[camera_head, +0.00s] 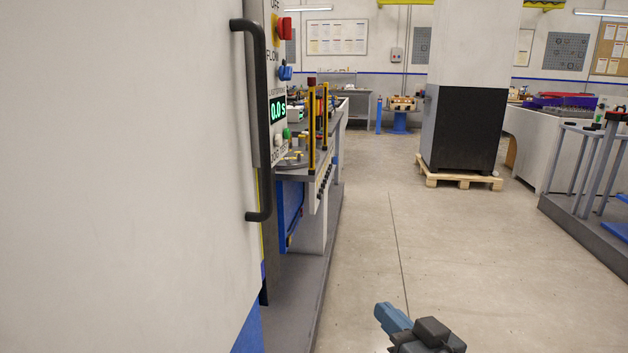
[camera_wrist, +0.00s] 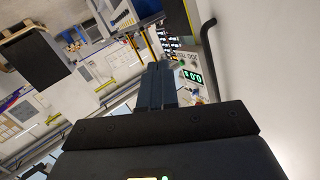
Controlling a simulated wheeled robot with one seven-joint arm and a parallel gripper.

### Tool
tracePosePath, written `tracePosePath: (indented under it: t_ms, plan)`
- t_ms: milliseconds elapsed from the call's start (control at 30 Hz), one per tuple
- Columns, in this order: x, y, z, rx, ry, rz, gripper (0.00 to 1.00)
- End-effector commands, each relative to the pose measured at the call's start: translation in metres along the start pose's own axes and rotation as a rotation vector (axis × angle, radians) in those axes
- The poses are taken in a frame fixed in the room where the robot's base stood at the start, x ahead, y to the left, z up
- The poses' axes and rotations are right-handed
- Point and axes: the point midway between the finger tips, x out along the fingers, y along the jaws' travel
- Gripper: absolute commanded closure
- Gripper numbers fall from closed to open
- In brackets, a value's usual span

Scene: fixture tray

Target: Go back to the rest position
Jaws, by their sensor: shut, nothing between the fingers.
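My gripper (camera_head: 384,309) shows at the bottom of the head view, over the open floor to the right of the machine. In the wrist view its two dark fingers (camera_wrist: 158,68) lie side by side, shut, with nothing held. It is apart from the machine and touches nothing that I can see. Most of my arm is out of the head view.
A large white panel (camera_head: 120,170) with a black handle (camera_head: 262,120) fills the left. Beside it stand a control panel with a green display (camera_head: 278,108) and a workbench. A black-and-white column (camera_head: 465,130) stands on a pallet (camera_head: 455,178). The floor (camera_head: 400,240) between is clear.

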Motion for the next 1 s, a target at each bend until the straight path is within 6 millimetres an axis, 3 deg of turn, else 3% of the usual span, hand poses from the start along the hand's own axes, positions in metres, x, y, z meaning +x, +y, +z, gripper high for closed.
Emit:
tracePosePath:
  t_ms: [200,500,733,1000]
  plan:
    - [-0.081,0.006,0.054,0.025,-0.03,0.131,1.0]
    - [-0.2,0.0,0.091,0.009,-0.057,0.277,1.0]
    - [-0.291,-0.017,0.09,-0.029,-0.079,0.353,1.0]
    - [-0.383,-0.045,0.062,-0.092,-0.104,0.395,1.0]
